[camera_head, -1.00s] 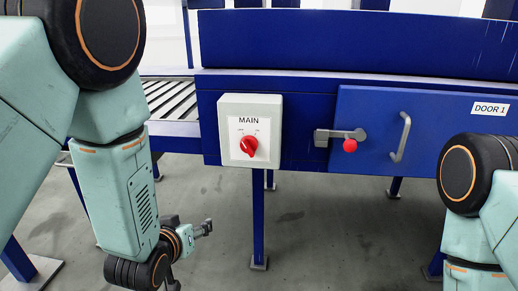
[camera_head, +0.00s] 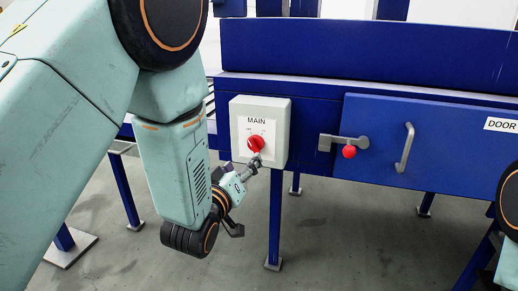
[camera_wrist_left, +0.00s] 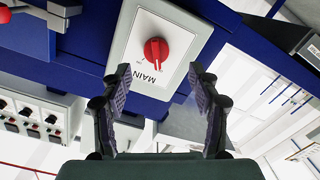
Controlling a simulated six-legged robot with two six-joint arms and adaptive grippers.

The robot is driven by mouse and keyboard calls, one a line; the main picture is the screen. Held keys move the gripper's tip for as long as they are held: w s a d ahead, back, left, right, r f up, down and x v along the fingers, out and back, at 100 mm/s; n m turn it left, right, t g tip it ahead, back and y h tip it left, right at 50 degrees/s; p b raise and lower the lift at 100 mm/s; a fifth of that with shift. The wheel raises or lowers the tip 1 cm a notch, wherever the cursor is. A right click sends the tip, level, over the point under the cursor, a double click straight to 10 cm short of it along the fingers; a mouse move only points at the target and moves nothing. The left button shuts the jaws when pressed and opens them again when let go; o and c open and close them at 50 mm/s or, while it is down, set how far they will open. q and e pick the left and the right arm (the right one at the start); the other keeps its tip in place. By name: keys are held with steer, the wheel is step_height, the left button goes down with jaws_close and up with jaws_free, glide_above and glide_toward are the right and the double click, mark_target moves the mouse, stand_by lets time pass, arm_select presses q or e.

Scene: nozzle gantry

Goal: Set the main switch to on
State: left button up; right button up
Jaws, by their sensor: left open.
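The main switch is a red rotary knob (camera_head: 256,144) on a pale box (camera_head: 279,111) labelled MAIN, fixed to the blue gantry front. In the left wrist view the red knob (camera_wrist_left: 156,50) shows upside down, ahead of and between the fingers. My left gripper (camera_head: 255,162) is just below the knob in the head view, its tips close to the knob's lower edge. In the left wrist view the left gripper (camera_wrist_left: 160,80) is open and empty. I cannot tell whether it touches the knob. The small position marks are too blurred to read. My right gripper is out of view.
Right of the box are a grey latch (camera_head: 333,142) with a red ball (camera_head: 348,152) and a blue door (camera_head: 460,155) with a grey handle (camera_head: 405,147). A panel with black knobs (camera_wrist_left: 35,115) shows in the left wrist view. Open floor (camera_head: 335,235) lies below.

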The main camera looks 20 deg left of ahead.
mark_target(251, 146)
arm_select(q)
steer(key=shift+n+t, duration=0.3)
steer(key=shift+n, duration=0.1)
steer(key=w, duration=0.4)
steer(key=w+r, duration=0.1)
steer(key=w, duration=0.1)
steer(key=shift+w+d+b, duration=0.2)
steer(key=shift+b, duration=0.1)
steer(key=shift+w+a, duration=0.3)
steer(key=shift+w, duration=0.45)
steer(key=shift+d, duration=0.3)
steer(key=shift+a, duration=0.25)
steer(key=c, duration=0.6)
steer(key=shift+d, duration=0.2)
steer(key=c, duration=0.3)
steer(key=shift+a, duration=0.1)
steer(key=shift+c, duration=1.3)
